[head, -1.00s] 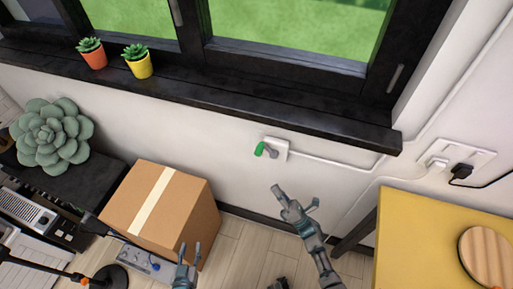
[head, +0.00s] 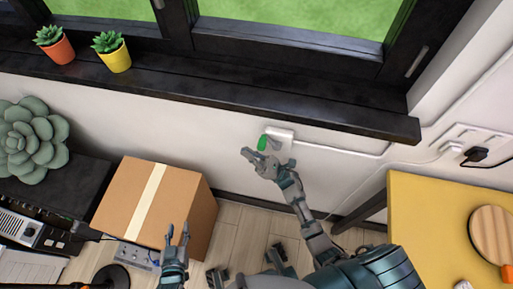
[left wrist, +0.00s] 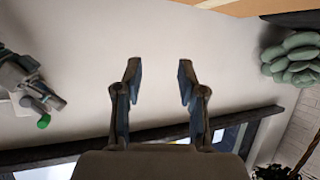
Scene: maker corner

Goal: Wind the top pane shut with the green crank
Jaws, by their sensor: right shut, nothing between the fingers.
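The green crank handle (head: 262,143) sits on a small white wall box (head: 282,138) below the window sill. My right gripper (head: 248,153) is shut and empty, its tips just below and left of the handle; I cannot tell whether they touch. The green handle also shows in the left wrist view (left wrist: 43,121), beside my right gripper. My left gripper (head: 177,230) is open and empty in front of the cardboard box; its two spread fingers show in the left wrist view (left wrist: 158,75). Only the lower part of the dark-framed window (head: 285,50) is in view; the top pane cannot be made out.
A black sill (head: 230,95) juts out above the crank, with two potted succulents (head: 115,58) at its left. A cardboard box (head: 120,205) stands at left. A yellow table (head: 430,230) is at right. A white conduit (head: 340,149) runs right along the wall.

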